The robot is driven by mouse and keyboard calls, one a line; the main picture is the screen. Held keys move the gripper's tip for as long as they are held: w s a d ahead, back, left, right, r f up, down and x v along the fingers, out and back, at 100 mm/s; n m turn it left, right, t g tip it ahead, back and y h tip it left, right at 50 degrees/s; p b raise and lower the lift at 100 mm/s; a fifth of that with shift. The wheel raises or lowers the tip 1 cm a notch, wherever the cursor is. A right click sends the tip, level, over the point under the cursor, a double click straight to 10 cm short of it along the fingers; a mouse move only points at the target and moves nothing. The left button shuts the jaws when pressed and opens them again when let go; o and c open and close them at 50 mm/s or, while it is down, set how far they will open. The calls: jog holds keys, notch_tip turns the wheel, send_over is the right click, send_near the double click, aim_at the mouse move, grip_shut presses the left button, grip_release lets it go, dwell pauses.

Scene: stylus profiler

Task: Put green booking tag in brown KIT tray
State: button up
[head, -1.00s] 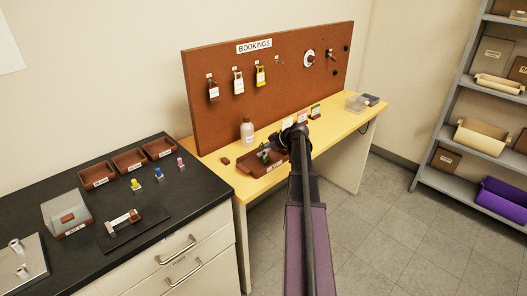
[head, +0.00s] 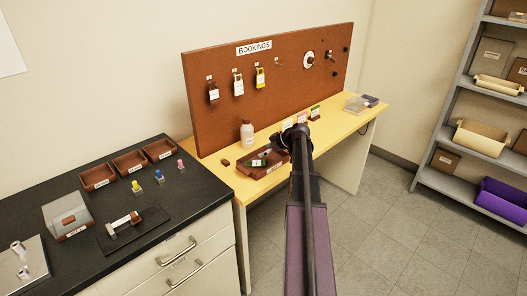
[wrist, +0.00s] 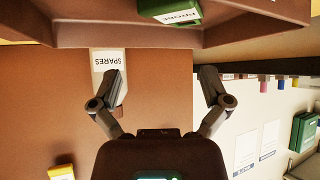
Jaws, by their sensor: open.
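The green booking tag (head: 258,162) lies in the brown tray (head: 275,170) on the yellow bench. In the wrist view the tag (wrist: 178,12), with a white label, shows inside the tray (wrist: 130,35) at the top of the upside-down picture. The label on the tray front is too small to read in the head view. My gripper (wrist: 158,73) is open and empty, its two fingers apart and clear of the tag. In the head view my gripper's dark wrist end (head: 293,138) is at the tray's right side; its fingertips are hidden there.
A pale bottle (head: 247,132) labelled SPARES stands behind the tray, close to the brown BOOKINGS board (head: 290,85). A small brown block (head: 226,162) lies left of the tray. Several brown trays (head: 130,162) stand on the black counter at left. Card holders (head: 314,113) stand further right.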

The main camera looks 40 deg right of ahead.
jog(key=s+d+r+p, duration=0.2)
jog(key=s+r+p, duration=0.1)
jog(key=r+p, duration=0.2)
jog(key=shift+s+r, duration=0.3)
jog(key=shift+r, duration=0.2)
jog(key=shift+a+f, duration=0.1)
jog(key=shift+f, duration=0.05)
dwell(0.4)
jog(key=w+f+b, duration=0.1)
jog(key=w+a+f+b, duration=0.1)
jog(key=f+b, duration=0.2)
jog(key=shift+w+a+f+b, duration=0.15)
jog(key=shift+w+f+b, duration=0.15)
jog(key=shift+w+f, duration=0.1)
jog(key=shift+b+x, duration=0.9)
jog(key=shift+x, duration=0.25)
jog(key=shift+s+f, duration=0.15)
